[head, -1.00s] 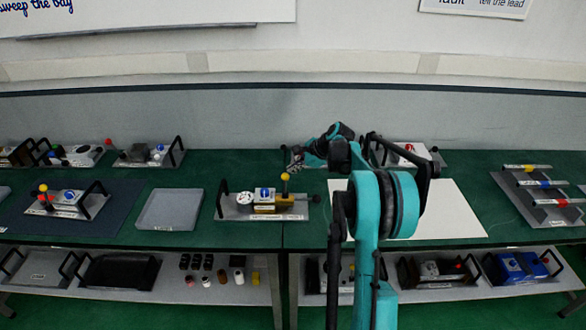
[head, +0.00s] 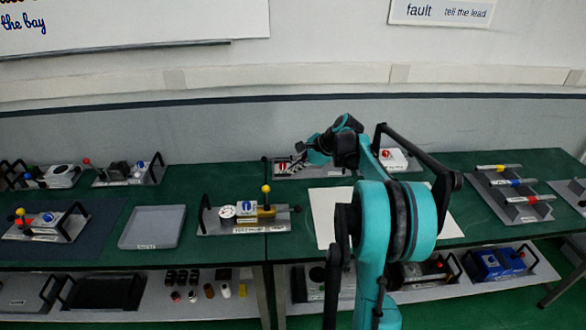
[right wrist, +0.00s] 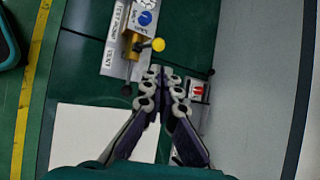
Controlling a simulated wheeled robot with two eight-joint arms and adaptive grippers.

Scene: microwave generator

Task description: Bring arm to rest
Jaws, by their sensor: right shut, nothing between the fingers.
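My right arm reaches over the green table in the head view. Its right gripper (head: 296,168) hangs above the table's back part, partly merged with a dark-handled plate behind it. In the right wrist view the fingers (right wrist: 165,74) are together and empty, pointing toward a plate with a yellow-knobbed lever (right wrist: 157,45). That plate (head: 240,222) stands in the head view left of the arm, with a white dial, a blue-marked block and a brass body. I cannot see any contact between the gripper and the fixtures. My left gripper is not in view.
A white sheet (head: 325,212) lies under the arm. A grey tray (head: 152,227) stands to the left, a rack with coloured-label bars (head: 508,190) to the right. Trays and small parts fill the lower shelf (head: 255,290). A wall closes off the back.

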